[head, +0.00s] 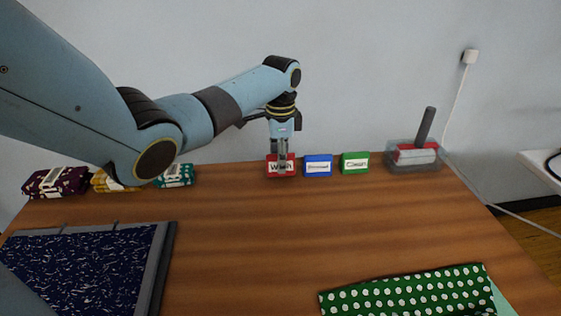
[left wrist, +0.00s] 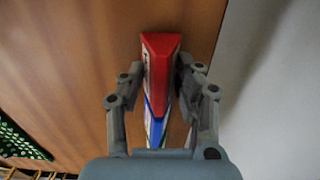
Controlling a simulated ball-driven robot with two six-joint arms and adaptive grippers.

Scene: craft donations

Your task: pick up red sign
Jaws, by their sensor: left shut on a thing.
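The red sign (head: 271,168) has a white label reading "Wash", partly hidden by the fingers. It stands at the far edge of the table, left of the blue sign (head: 318,166) and the green sign (head: 355,163). My left gripper (head: 282,165) points down over the red sign and is shut on it. In the left wrist view the red sign (left wrist: 160,43) lies between the two fingers (left wrist: 158,80), with the blue sign (left wrist: 155,107) below it in the picture. I cannot tell whether the red sign still touches the table. My right gripper is not in view.
Folded fabrics, purple (head: 56,181), yellow (head: 101,182) and teal (head: 177,175), lie at the back left. A grey tray (head: 413,165) holds a lint roller at the back right. A dark blue patterned cloth (head: 80,265) and a green dotted cloth (head: 410,295) lie in front. The table's middle is clear.

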